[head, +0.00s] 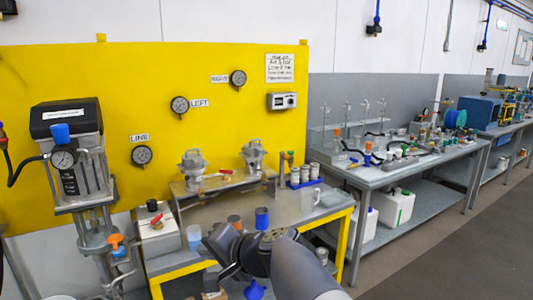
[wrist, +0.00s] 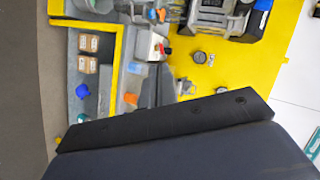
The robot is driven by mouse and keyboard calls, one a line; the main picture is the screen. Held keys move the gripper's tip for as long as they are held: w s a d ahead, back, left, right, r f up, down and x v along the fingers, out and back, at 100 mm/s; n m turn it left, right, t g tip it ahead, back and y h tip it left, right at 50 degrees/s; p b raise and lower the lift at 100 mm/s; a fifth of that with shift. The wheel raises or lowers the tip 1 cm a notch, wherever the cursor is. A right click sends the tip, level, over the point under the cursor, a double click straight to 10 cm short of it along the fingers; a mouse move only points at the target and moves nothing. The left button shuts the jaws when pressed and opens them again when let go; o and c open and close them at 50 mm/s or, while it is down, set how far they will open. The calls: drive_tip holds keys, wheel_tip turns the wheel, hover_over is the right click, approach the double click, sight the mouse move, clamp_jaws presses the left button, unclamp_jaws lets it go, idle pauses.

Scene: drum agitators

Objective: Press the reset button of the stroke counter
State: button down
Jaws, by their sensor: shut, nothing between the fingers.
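The stroke counter appears to be the small grey box with a display window (head: 282,101), fixed to the yellow panel (head: 225,130) at its right, below a printed sign. Its reset button is too small to make out. My gripper (head: 222,243) is low in front of the yellow-framed bench, well below the counter and to its left, apart from it. In the wrist view, narrow dark fingers (wrist: 158,86) show beyond a black bar, closed together with nothing between them. The counter cannot be made out in the wrist view.
Gauges labelled RIGHT (head: 238,78), LEFT (head: 180,105) and LINE (head: 142,155) hang on the panel. A pump unit (head: 70,140) stands left.

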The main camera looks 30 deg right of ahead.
drive_tip(key=w+d+r+m+t+h, duration=0.2)
drive_tip(key=w+d+r+m+t, duration=0.1)
drive_tip(key=d+r, duration=0.3)
drive_tip(key=w+d+r+m+t+h, duration=0.2)
drive_tip(key=w+d+r+m+t, duration=0.1)
drive_tip(key=d+r, duration=0.4)
drive_tip(key=shift+w+d+r+m+p, duration=0.2)
drive_tip(key=shift+w+d+m+p, duration=0.15)
drive_tip(key=shift+w+m, duration=0.5)
drive_tip(key=shift+d, duration=0.15)
